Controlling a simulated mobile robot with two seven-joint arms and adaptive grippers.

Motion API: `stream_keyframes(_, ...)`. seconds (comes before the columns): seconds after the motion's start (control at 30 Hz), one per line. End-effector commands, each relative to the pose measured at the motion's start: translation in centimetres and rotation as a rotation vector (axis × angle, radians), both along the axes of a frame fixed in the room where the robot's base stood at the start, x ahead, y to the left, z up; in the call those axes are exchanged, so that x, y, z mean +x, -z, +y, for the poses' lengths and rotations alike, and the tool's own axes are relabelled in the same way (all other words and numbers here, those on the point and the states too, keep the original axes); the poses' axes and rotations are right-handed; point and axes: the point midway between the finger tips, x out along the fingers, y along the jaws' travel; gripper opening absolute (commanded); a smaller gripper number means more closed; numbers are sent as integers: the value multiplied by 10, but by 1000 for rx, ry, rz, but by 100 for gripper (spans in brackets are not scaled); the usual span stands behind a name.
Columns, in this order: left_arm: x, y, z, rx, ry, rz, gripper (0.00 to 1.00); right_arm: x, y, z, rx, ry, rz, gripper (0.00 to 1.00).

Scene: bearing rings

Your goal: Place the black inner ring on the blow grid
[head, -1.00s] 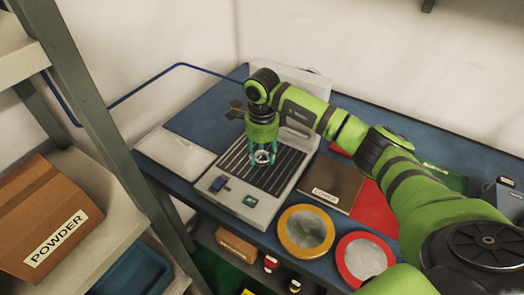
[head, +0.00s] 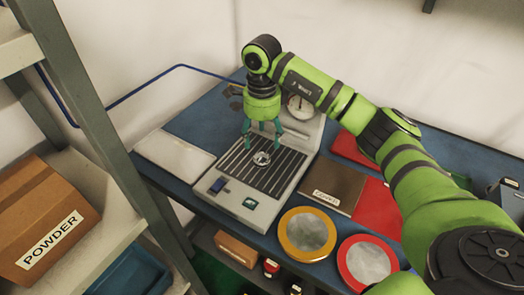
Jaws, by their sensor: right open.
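The blow grid (head: 235,172) is a panel of dark slats on a grey bench unit in the head view. A small ring (head: 261,159) lies on the slats near the middle of the grid. It looks silvery with dark parts, and at this size I cannot make out its exact colour. My right gripper (head: 262,134) is open and empty just above and behind the ring, its teal fingers pointing down and apart from it. My left gripper is not in view.
A white tray (head: 174,155) lies left of the grid unit. A yellow-rimmed dish (head: 284,240) and a red-rimmed dish (head: 345,271) lie at the front right, near a brown box (head: 332,185). A shelf with a POWDER box (head: 38,215) stands left.

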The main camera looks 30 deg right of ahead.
Motion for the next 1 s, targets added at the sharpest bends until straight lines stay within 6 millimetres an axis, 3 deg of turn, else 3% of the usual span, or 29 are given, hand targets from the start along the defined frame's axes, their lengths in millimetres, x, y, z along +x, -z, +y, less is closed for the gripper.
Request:
stream_keyframes(0.1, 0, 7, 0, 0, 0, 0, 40, 1, -23, 0, -1, -1, -4, 69)
stream_keyframes(0.3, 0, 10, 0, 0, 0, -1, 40, 0, -45, 0, 0, 0, -1, 69)
stream_keyframes(0.87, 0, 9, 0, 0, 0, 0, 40, 0, -50, 0, 0, 0, 1, 69)
stream_keyframes(1.0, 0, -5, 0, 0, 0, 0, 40, 0, -64, 0, 0, 0, 0, 69)
